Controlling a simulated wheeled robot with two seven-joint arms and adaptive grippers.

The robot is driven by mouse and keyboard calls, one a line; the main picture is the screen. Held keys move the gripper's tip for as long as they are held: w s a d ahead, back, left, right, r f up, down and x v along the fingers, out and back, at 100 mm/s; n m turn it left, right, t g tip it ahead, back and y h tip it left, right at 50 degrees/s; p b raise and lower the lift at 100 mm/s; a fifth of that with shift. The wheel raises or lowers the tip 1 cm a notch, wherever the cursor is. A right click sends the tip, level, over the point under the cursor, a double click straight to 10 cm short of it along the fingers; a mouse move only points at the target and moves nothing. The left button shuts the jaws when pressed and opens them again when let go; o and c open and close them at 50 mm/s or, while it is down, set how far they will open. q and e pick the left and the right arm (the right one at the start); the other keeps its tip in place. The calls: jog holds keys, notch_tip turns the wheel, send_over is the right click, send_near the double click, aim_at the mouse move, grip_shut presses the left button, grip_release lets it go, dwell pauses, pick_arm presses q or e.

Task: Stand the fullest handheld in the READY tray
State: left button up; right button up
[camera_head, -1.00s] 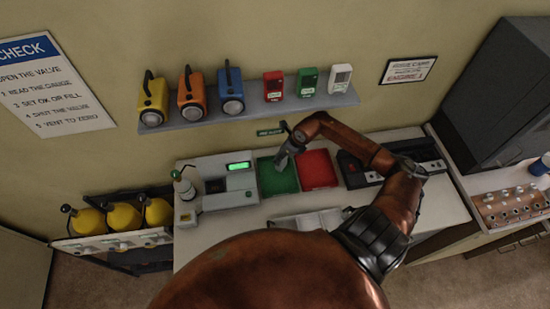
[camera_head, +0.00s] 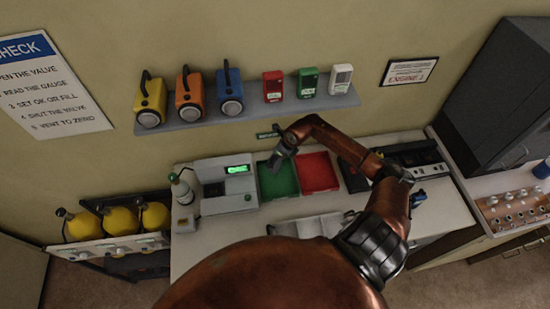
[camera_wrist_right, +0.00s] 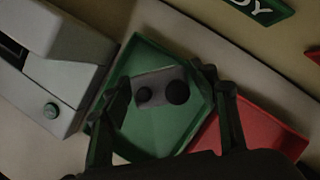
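My right gripper (camera_wrist_right: 160,88) is over the green tray (camera_wrist_right: 160,125) in the right wrist view. In the head view the right gripper (camera_head: 276,160) is above the back left of the green tray (camera_head: 281,181). Whether the handheld touches the tray floor cannot be told. A dark charger unit (camera_head: 415,155) stands right of the trays. My left gripper is not in view.
A red tray (camera_head: 318,172) adjoins the green one on its right. A grey device with a lit green display (camera_head: 238,169) stands to the left, beside a bottle (camera_head: 182,190). A wall shelf (camera_head: 245,113) holds lamps and small boxes. A small blue item (camera_head: 418,198) shows beside my right arm.

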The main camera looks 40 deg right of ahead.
jog(key=shift+o, duration=0.2)
jog(key=shift+r, duration=0.1)
jog(key=v, duration=0.3)
jog(key=shift+d, duration=0.1)
jog(key=s+d+b, duration=0.3)
jog(key=s+b, duration=0.1)
jog(key=s, duration=0.7)
jog(key=shift+s, duration=0.3)
jog(key=shift+d, duration=0.1)
